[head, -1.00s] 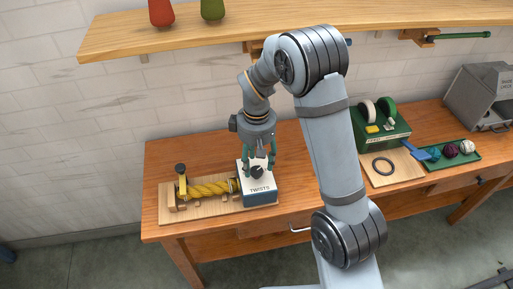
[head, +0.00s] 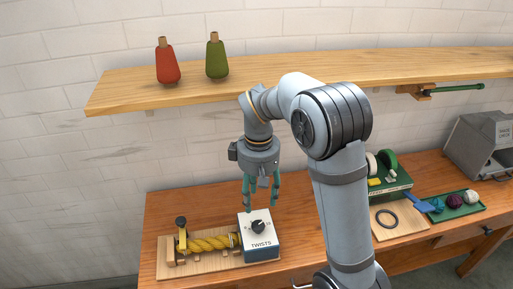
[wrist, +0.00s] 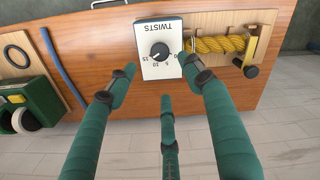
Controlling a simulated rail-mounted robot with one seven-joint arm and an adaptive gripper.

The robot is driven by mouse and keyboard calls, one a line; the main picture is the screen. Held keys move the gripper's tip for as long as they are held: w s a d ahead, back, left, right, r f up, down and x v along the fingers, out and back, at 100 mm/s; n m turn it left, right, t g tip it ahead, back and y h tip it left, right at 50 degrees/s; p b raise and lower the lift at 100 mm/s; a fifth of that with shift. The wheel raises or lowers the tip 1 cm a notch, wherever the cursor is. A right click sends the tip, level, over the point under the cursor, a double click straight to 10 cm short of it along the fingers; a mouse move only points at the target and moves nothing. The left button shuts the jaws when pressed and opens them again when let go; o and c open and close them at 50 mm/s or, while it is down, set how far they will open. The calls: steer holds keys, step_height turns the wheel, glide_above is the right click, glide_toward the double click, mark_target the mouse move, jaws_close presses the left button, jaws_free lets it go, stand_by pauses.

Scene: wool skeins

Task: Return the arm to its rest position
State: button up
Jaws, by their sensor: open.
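My gripper (head: 262,192) is open and empty, with green-wrapped fingers pointing down. It hangs above the twister box labelled TWISTS (head: 259,238), apart from it. The box has a white top with a black knob (head: 258,227). In the wrist view, the box (wrist: 160,68) shows beyond my spread fingers (wrist: 160,85), and its dial carries numbers. A yellow twisted skein (head: 212,243) lies on the wooden board beside the box and also shows in the wrist view (wrist: 218,44). My arm rises over the table on the right of the box.
A shelf (head: 280,77) with a red cone (head: 167,65) and a green cone (head: 216,58) runs behind my arm. On the table's right are a green tape dispenser (head: 392,187), a dark ring (head: 387,218), a tray of balls (head: 462,209) and a grey metal box (head: 480,145).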

mark_target(258, 224)
steer(key=shift+f, duration=0.1)
step_height(258, 224, down, 12)
steer(key=shift+r, duration=0.2)
steer(key=shift+n+p, duration=0.7)
steer(key=shift+p, duration=0.15)
steer(key=shift+n+p, duration=0.3)
steer(key=shift+n, duration=0.3)
steer(key=shift+f, duration=0.1)
steer(key=shift+f, duration=0.1)
